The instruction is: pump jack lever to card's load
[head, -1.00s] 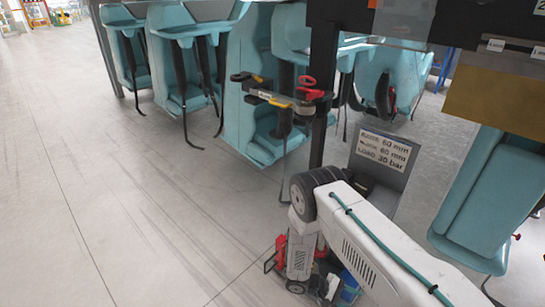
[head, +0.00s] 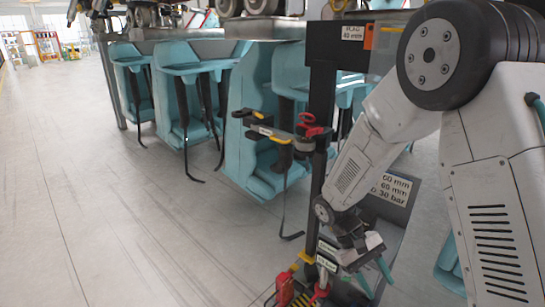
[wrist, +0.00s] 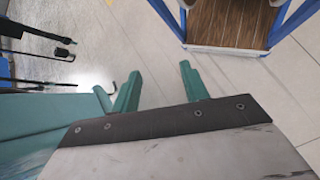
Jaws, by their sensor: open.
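The card (head: 394,190) is tilted behind my arm. Its lines end in 60 mm, 60 mm and 30 bar; my arm hides its left part. My gripper (head: 380,286) points downward in front of the card, with its two teal fingers apart and nothing between them. In the wrist view my gripper (wrist: 160,88) also shows spread, empty fingers. Red and yellow equipment (head: 285,290) stands low at the bottom edge, left of my gripper and apart from it. I cannot tell which part is the jack lever, and no gauge reading is legible.
A black post (head: 320,110) stands left of my arm, with a bracket tool (head: 268,131) and a red-handled part (head: 310,127) beside it. Teal coaster seats (head: 186,85) hang behind with dangling straps. Open grey floor (head: 80,200) lies at the left.

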